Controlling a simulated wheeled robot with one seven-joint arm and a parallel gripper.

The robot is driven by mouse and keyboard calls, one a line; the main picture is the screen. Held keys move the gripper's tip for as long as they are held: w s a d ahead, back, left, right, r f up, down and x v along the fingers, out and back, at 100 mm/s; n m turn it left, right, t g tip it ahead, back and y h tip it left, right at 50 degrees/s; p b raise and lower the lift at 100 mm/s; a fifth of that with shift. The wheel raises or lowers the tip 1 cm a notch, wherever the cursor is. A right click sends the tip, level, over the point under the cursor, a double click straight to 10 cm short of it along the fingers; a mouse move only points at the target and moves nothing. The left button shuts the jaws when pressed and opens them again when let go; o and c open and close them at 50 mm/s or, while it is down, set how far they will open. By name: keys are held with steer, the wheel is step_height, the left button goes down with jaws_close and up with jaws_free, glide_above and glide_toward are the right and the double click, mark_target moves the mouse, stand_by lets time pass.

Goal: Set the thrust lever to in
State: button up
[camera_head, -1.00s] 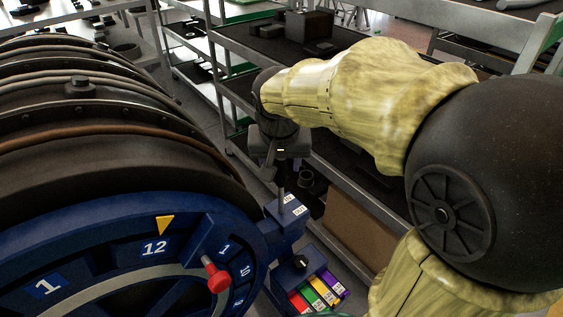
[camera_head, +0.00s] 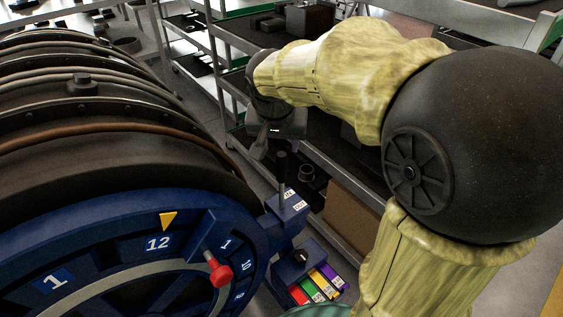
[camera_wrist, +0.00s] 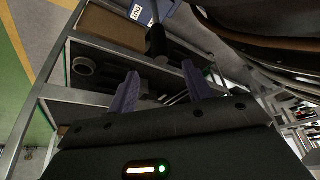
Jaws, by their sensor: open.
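The thrust lever is a dark upright stick (camera_head: 282,178) on a blue block (camera_head: 290,206) beside the big blue ring. Two small white labels sit on the block's top, too small to read surely in the head view. My gripper (camera_head: 259,150) is up and left of the lever's top in the head view, apart from it. In the wrist view my gripper (camera_wrist: 158,90) has its two purple fingers spread with nothing between them. The lever's dark knob (camera_wrist: 155,42) shows just beyond the fingertips, with the labelled block behind it.
The blue ring (camera_head: 110,222) with numbers, a yellow pointer and a red knob (camera_head: 220,274) stands at left, against the dark ribbed engine body (camera_head: 90,120). A blue panel with a dark knob and coloured strips (camera_head: 318,285) is below the lever. Metal shelves (camera_head: 345,185) stand behind.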

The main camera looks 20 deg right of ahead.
mark_target(282, 165)
steer(key=p+x, duration=0.1)
steer(key=x, duration=1.1)
steer(key=shift+w+d+f, duration=0.1)
steer(key=shift+w, duration=0.05)
steer(key=shift+c, duration=0.4)
jaws_close()
